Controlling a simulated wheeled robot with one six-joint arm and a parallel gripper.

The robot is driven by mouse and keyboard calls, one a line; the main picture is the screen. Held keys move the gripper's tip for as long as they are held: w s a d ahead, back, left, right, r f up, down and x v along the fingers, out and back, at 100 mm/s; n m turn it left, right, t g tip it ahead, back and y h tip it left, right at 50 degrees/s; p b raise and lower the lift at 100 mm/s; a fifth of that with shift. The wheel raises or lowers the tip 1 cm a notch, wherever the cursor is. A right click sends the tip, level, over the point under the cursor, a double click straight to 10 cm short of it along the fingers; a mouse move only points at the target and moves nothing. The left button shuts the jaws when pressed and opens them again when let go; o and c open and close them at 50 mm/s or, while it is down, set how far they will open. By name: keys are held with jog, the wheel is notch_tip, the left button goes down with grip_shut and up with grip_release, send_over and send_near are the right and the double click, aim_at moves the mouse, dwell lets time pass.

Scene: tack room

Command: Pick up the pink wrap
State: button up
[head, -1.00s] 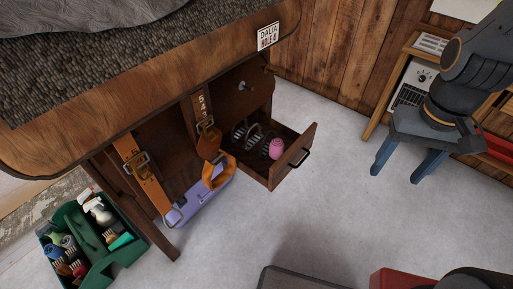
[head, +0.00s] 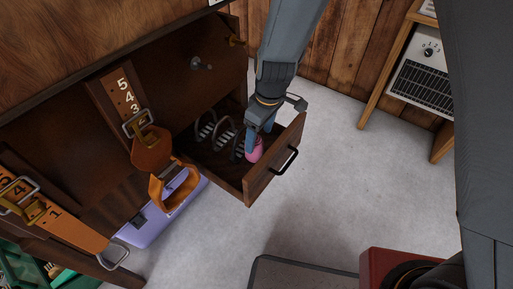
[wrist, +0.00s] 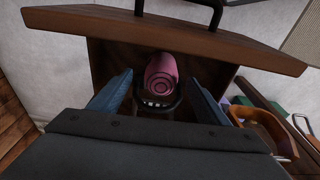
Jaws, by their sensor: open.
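The pink wrap (head: 254,150) is a small roll lying in the open wooden drawer (head: 258,186), near its front panel. In the wrist view the wrap (wrist: 161,72) shows its spiral end, between and beyond my fingertips. My gripper (head: 259,140) reaches down into the drawer from above, and its fingers partly hide the wrap in the head view. In the wrist view my gripper (wrist: 160,92) has its two blue fingers spread apart, one on each side of the wrap, with nothing held. I cannot tell whether a finger touches it.
Several metal stirrups (head: 222,133) lie in the drawer behind the wrap. The drawer's front panel has a black handle (head: 286,161). Orange leather straps (head: 152,152) and a purple box (head: 160,212) are to the left. A heater (head: 424,85) stands at the right; the floor between is clear.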

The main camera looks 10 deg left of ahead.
jog(key=shift+w+a+f, duration=0.15)
jog(key=shift+w+f, duration=0.05)
jog(key=shift+f, duration=0.55)
jog(key=f, duration=0.2)
jog(key=a+f+b, duration=0.1)
jog(key=f, duration=0.3)
jog(key=shift+a+f+b, duration=0.25)
jog(key=shift+f+b, duration=0.1)
jog(key=shift+s, duration=0.1)
jog(key=c, duration=1.2)
